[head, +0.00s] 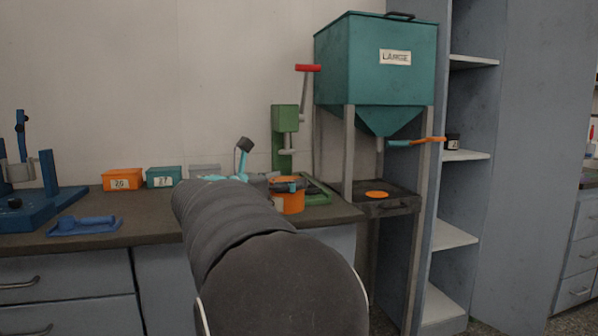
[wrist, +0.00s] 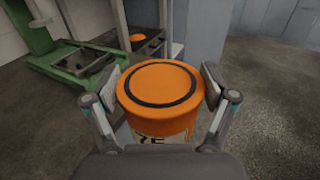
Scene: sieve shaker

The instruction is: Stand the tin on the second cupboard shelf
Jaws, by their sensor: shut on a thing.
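The orange tin (head: 291,203) has a round lid with a dark ring and a pale label, partly visible in the wrist view (wrist: 160,82). My gripper (head: 287,184) is shut on the tin, one finger on each side in the wrist view (wrist: 163,88). The tin looks upright, held near the bench's right end. The cupboard (head: 435,230) stands open at the right with several pale shelves (head: 467,155) one above another. My arm hides part of the bench.
A teal hopper marked LARGE (head: 375,65) on grey legs, with an orange-handled valve (head: 425,141), stands between bench and cupboard. A green press (head: 285,130) stands behind the tin. Orange (head: 122,180) and teal (head: 163,177) boxes sit on the bench. Floor is clear at the wrist view's right.

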